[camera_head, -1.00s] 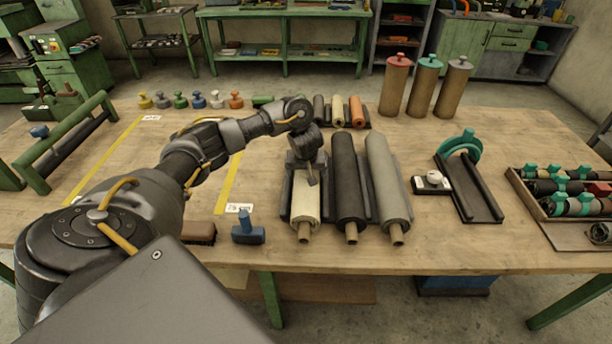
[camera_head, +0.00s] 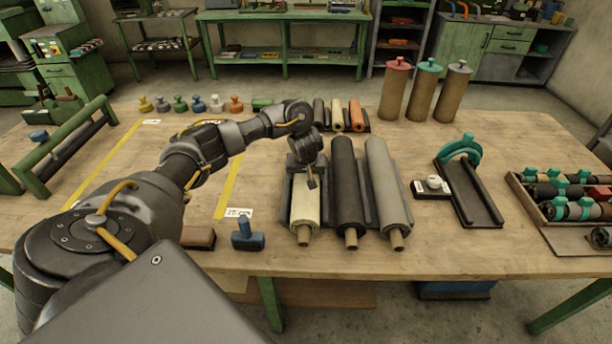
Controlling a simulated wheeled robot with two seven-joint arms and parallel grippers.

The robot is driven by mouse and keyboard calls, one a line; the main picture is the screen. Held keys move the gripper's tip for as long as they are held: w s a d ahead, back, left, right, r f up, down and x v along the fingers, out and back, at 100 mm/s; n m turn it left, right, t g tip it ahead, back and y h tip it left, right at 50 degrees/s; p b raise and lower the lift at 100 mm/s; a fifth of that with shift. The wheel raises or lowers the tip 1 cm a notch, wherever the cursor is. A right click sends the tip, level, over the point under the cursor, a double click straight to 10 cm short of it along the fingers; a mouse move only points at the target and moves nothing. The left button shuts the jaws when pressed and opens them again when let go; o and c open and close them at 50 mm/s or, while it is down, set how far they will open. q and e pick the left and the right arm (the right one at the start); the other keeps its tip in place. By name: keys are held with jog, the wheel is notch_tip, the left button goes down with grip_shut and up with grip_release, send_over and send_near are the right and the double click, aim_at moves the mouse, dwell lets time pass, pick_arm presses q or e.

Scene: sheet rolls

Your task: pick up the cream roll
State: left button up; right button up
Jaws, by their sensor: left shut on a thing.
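The cream roll (camera_head: 305,211) lies lengthwise at the left of a dark rack, with its brown core end toward the front edge of the table. My left gripper (camera_head: 306,176) is over the roll's middle and shut on it. The gripper and wrist hide the far part of the roll, and the fingertips are mostly hidden too. I cannot tell whether the roll is clear of the rack. My right gripper is not in view.
A black roll (camera_head: 347,190) and a grey roll (camera_head: 386,190) lie close to the right of the cream roll. A blue-handled tool (camera_head: 247,236) and a brown block (camera_head: 198,238) lie to the left. A black cradle (camera_head: 470,195) stands further right.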

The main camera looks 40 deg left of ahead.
pick_arm(q)
jog(key=r, duration=0.1)
jog(key=r+p, duration=0.1)
jog(key=r, duration=0.1)
jog(key=shift+w+a+r+p, duration=0.1)
jog(key=shift+w+r+p, duration=0.1)
jog(key=shift+r+p, duration=0.1)
jog(key=s+r+p, duration=0.1)
jog(key=r, duration=0.1)
jog(key=s+r+p, duration=0.1)
jog(key=s+p, duration=0.1)
jog(key=s+r+p, duration=0.1)
jog(key=r, duration=0.1)
jog(key=shift+s+a+r, duration=0.35)
jog(key=shift+a, duration=0.05)
jog(key=s+a+r+p, duration=0.1)
jog(key=s+r+p, duration=0.2)
jog(key=s, duration=0.6)
jog(key=shift+s+a+r+p, duration=0.15)
jog(key=shift+r+p, duration=0.05)
jog(key=shift+p, duration=0.35)
